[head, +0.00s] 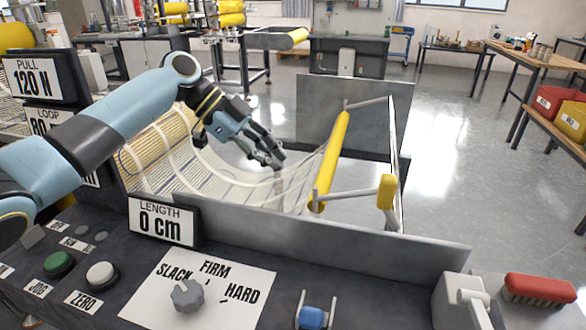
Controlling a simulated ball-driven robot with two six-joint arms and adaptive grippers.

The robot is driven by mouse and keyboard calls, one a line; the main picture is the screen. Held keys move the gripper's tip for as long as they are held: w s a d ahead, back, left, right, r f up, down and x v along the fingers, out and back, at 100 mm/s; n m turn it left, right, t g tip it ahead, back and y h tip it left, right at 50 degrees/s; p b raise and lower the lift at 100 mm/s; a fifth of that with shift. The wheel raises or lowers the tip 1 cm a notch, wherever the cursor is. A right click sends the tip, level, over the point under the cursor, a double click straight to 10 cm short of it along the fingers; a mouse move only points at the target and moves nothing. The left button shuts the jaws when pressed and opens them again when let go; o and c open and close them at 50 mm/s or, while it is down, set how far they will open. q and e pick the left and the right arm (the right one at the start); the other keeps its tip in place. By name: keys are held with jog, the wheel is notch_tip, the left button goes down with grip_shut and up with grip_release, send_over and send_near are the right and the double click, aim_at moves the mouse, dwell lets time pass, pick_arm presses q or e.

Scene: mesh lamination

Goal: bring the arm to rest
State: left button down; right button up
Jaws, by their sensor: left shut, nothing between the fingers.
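My left arm comes in from the left in the head view, blue and black. Its left gripper (277,158) is shut and empty. It hangs over the machine bed, above the pale mesh web (205,178) and left of the yellow roller (331,160). I cannot tell how high above the web the fingertips are. My right gripper is not in view.
The front panel carries a green button (58,263), a white button (101,274), a grey knob (187,296) and a length display (163,221) reading 0 cm. A red brush (540,289) lies at the right. Open floor lies beyond the machine.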

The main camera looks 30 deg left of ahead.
pick_arm(q)
jog(key=shift+s+a+r, duration=0.3)
jog(key=shift+a+r, duration=0.05)
jog(key=shift+a, duration=0.25)
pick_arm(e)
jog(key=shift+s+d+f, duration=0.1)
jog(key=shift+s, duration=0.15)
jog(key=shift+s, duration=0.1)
